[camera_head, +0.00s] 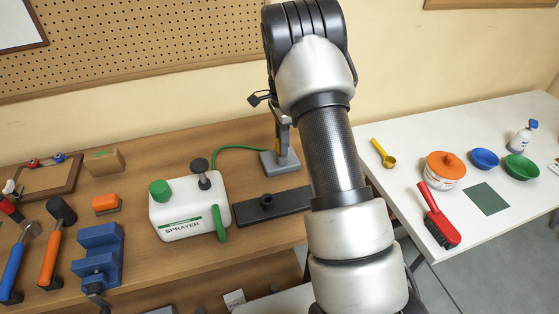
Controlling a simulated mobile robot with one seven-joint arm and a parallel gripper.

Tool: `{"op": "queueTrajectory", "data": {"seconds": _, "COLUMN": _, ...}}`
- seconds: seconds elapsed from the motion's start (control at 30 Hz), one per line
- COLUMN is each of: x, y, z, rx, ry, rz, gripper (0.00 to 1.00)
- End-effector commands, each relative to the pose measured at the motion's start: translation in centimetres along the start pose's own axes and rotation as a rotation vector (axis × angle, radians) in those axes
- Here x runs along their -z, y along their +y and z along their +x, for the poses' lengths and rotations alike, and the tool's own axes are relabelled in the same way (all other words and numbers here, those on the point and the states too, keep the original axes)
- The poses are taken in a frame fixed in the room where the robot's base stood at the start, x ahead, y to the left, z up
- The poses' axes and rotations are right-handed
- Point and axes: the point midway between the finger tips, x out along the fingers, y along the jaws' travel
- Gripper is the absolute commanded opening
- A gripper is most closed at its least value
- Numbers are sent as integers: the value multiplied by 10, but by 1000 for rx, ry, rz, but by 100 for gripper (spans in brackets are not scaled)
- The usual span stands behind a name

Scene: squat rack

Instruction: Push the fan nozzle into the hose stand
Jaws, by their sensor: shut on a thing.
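A small dark flat-headed piece, which looks like the fan nozzle (259,99), juts out to the left of my arm, above the hose stand. My gripper (275,103) shows only as a sliver beside it, shut on it; my arm hides the rest. The hose stand (277,161) has a grey base on the back of the wooden bench and a post rising behind my arm. A green hose (235,149) runs from the white sprayer (187,205) to the stand. I cannot tell whether the nozzle touches the stand.
A dark plate with a round knob (285,203) lies in front of the stand. A blue vise (99,255), hammers (54,240) and an orange block (105,203) are at left. A white table (400,190) at right holds a red brush (440,222), tubs and bowls.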

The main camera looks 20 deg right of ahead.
Motion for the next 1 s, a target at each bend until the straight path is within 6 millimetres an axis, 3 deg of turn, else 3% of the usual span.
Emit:
{"op": "queueTrajectory", "data": {"seconds": 0.4, "x": 0, "y": 1, "z": 4, "rx": -4, "ry": -1, "rz": 0, "gripper": 0}}
{"op": "queueTrajectory", "data": {"seconds": 0.43, "x": 0, "y": 1, "z": 4, "rx": -4, "ry": -1, "rz": 0, "gripper": 28}}
{"op": "queueTrajectory", "data": {"seconds": 0.53, "x": 0, "y": 1, "z": 4, "rx": -3, "ry": -1, "rz": 0, "gripper": 45}}
{"op": "queueTrajectory", "data": {"seconds": 0.73, "x": 0, "y": 1, "z": 4, "rx": -2, "ry": 0, "rz": 0, "gripper": 45}}
{"op": "queueTrajectory", "data": {"seconds": 0.83, "x": 0, "y": 1, "z": 4, "rx": -3, "ry": 0, "rz": 0, "gripper": 60}}
{"op": "queueTrajectory", "data": {"seconds": 1.0, "x": 0, "y": 1, "z": 3, "rx": -2, "ry": 0, "rz": 0, "gripper": 60}}
